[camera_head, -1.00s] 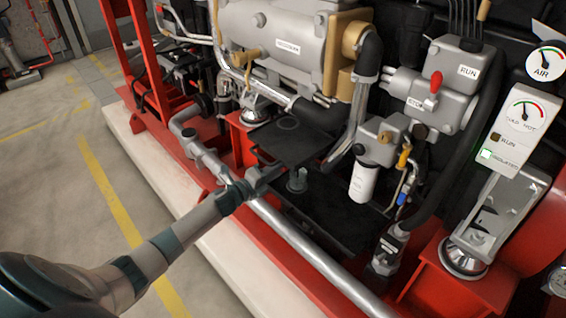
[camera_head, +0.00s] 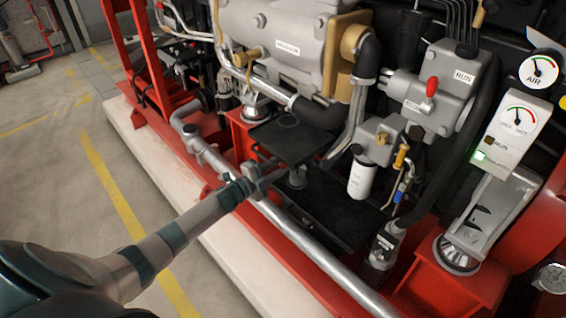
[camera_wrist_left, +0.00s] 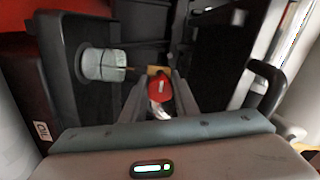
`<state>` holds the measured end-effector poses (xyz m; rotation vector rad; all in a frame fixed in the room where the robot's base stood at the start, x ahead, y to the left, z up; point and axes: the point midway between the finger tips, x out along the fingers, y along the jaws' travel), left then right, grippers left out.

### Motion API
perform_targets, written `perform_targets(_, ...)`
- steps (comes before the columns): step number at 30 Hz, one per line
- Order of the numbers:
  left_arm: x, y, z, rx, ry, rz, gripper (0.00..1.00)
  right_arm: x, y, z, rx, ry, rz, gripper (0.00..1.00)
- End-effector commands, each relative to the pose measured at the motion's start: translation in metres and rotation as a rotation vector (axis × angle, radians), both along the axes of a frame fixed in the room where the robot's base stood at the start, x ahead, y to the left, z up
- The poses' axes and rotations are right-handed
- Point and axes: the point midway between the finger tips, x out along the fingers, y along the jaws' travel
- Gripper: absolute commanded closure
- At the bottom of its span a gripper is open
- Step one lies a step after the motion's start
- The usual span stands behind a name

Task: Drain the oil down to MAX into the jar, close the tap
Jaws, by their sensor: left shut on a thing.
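My left gripper (camera_head: 266,176) reaches in under the black pan of the engine. In the left wrist view its fingers (camera_wrist_left: 158,102) are closed on the red tap handle (camera_wrist_left: 157,87), which sits by a small brass fitting (camera_wrist_left: 157,70). A clear jar (camera_head: 297,179) stands on the dark lower tray, just beyond the fingers. It also shows in the left wrist view (camera_wrist_left: 103,65), left of the tap and apart from the fingers. The oil level and its marks cannot be read. The tap is hidden in the head view. My right gripper is out of view.
A silver pipe (camera_head: 300,247) runs along the red frame below my left arm. A white filter (camera_head: 362,180) hangs right of the jar. A gauge panel (camera_head: 510,130) with a lit green lamp stands at right.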

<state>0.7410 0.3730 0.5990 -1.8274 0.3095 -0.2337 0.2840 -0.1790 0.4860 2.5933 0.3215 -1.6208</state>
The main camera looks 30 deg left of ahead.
Motion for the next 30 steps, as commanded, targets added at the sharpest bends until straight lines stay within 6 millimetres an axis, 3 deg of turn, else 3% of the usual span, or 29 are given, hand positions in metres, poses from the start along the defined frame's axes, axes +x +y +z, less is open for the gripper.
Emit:
perform_targets(8,0.0,0.001,0.0,-0.003,0.002,0.002,0.95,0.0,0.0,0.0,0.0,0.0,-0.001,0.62)
perform_targets(9,0.0,0.001,0.0,-0.002,0.001,0.002,0.71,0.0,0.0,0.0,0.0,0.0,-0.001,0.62)
perform_targets(11,0.0,0.001,0.0,-0.002,0.001,0.001,0.56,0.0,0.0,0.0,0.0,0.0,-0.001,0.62)
perform_targets(12,0.0,0.001,0.0,-0.002,0.001,0.001,0.54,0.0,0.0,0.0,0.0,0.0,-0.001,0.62)
perform_targets(23,-0.002,0.001,0.0,-0.001,0.0,0.0,0.54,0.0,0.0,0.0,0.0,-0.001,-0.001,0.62)
perform_targets(30,-0.018,0.006,-0.001,0.001,0.002,0.0,0.54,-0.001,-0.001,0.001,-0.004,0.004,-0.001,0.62)
